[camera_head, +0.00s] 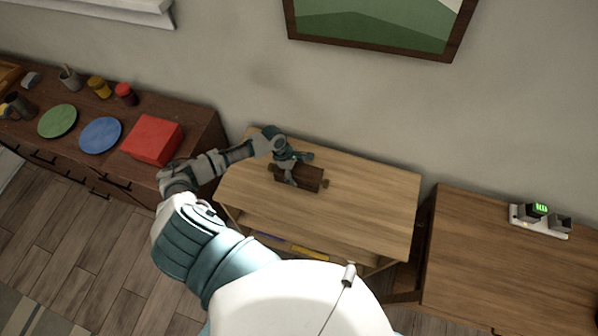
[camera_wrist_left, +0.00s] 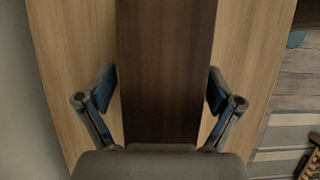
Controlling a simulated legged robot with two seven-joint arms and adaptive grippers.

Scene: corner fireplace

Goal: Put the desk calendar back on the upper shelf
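A dark brown wooden block with small knobs at its ends, which looks like the desk calendar (camera_head: 313,178), is at the light wooden table top. My left gripper (camera_head: 290,178) is at its left part. In the left wrist view the dark wood (camera_wrist_left: 165,60) runs between the two fingers of this gripper (camera_wrist_left: 162,85). The fingers are spread, one along each side, with their tips very close to its edges. I cannot tell whether they press on it, or whether it rests on the table. My right gripper is out of view.
The light wooden table (camera_head: 370,200) has bare top around the calendar and a lower level with flat coloured items. At left, a dark cabinet holds a red box (camera_head: 153,139), plates and jars. At right, another cabinet (camera_head: 480,250) bears a small device with a green display (camera_head: 538,210).

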